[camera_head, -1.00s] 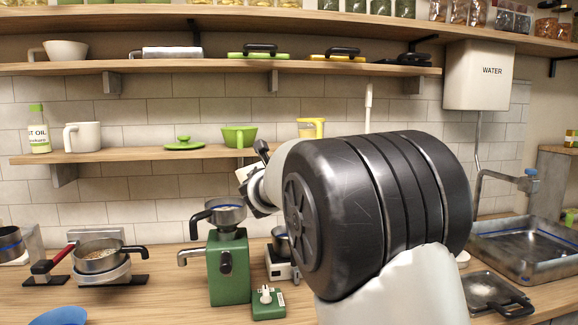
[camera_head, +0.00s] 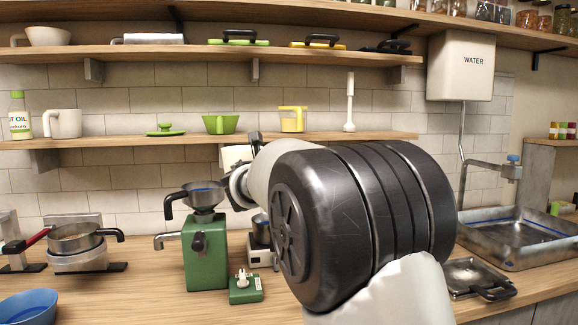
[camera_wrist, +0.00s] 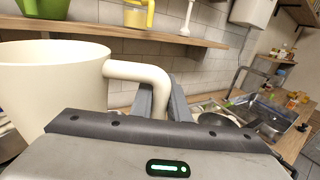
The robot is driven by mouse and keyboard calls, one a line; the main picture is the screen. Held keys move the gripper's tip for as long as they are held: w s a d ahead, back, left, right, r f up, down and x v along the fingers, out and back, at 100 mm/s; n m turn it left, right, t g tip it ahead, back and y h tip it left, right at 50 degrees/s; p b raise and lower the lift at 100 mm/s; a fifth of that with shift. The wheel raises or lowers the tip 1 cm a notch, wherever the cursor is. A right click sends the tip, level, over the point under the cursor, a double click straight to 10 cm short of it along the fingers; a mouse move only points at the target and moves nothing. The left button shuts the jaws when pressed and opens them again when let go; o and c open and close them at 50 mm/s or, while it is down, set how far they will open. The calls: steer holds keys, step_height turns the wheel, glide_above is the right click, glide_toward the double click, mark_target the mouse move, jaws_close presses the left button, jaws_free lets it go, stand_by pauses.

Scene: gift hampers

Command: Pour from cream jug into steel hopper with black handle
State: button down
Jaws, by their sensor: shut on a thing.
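The cream jug (camera_wrist: 50,80) fills the left of the wrist view, looking upright, with its handle reaching right to my gripper (camera_wrist: 162,100). The gripper is shut on this handle. In the head view, part of the jug (camera_head: 231,156) shows above and right of the hopper, mostly behind my arm and apart from the hopper. The steel hopper (camera_head: 204,198) sits on a green machine (camera_head: 206,255), its black handle pointing left. A blue patch or band shows inside the hopper. The jug's contents and any stream are not visible.
A steel pan (camera_head: 76,238) with a black handle is at left, near a blue bowl (camera_head: 29,306). The lower wooden shelf (camera_head: 290,137) runs behind the jug. A sink (camera_head: 515,235) is at right.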

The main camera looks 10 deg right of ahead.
step_height(320, 180, up, 5)
steer(key=p, duration=0.4)
stand_by(1.0)
